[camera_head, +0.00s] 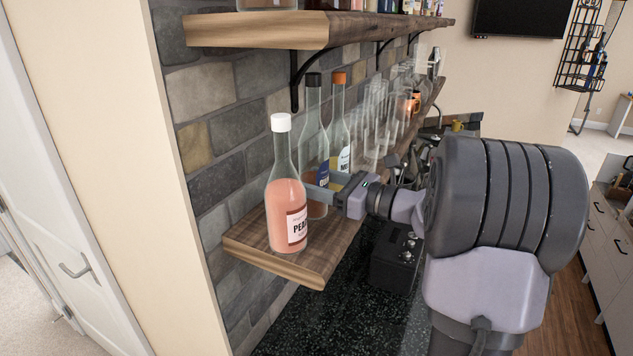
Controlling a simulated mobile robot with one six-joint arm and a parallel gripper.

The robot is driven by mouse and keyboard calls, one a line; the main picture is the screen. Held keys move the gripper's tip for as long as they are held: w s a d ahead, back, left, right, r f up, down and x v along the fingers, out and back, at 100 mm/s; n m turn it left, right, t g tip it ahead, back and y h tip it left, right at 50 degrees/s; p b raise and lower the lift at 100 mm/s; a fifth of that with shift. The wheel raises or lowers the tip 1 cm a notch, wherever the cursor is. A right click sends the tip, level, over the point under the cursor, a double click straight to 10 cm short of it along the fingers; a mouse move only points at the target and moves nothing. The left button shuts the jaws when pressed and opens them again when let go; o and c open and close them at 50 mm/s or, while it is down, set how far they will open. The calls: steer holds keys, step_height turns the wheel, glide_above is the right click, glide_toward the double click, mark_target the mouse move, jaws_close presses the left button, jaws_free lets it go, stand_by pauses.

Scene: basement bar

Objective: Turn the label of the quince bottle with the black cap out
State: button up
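The quince bottle with the black cap (315,115) stands upright on the lower wooden shelf, behind a white-capped bottle of pink liquid labelled "PEA…" (284,190). My gripper (325,190) reaches in from the right at the bottle's lower body. One finger crosses in front of the bottle and the other is further back. Whether the fingers press on the glass cannot be told. The white-capped bottle hides part of the bottle and perhaps a fingertip.
An orange-capped bottle (338,125) stands close behind. Several clear glasses (375,115) and a copper mug (415,100) stand further along the shelf (290,262). An upper shelf (260,30) hangs above the bottles. A dark speckled counter (320,320) lies below.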

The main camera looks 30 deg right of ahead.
steer(key=o, duration=1.2)
steer(key=shift+s+a, duration=0.1)
steer(key=shift+a, duration=0.1)
steer(key=shift+d, duration=0.1)
steer(key=shift+s+d, duration=0.1)
steer(key=shift+s, duration=0.1)
steer(key=b+v, duration=0.2)
steer(key=v, duration=0.9)
steer(key=shift+s+d, duration=0.1)
steer(key=shift+s, duration=0.1)
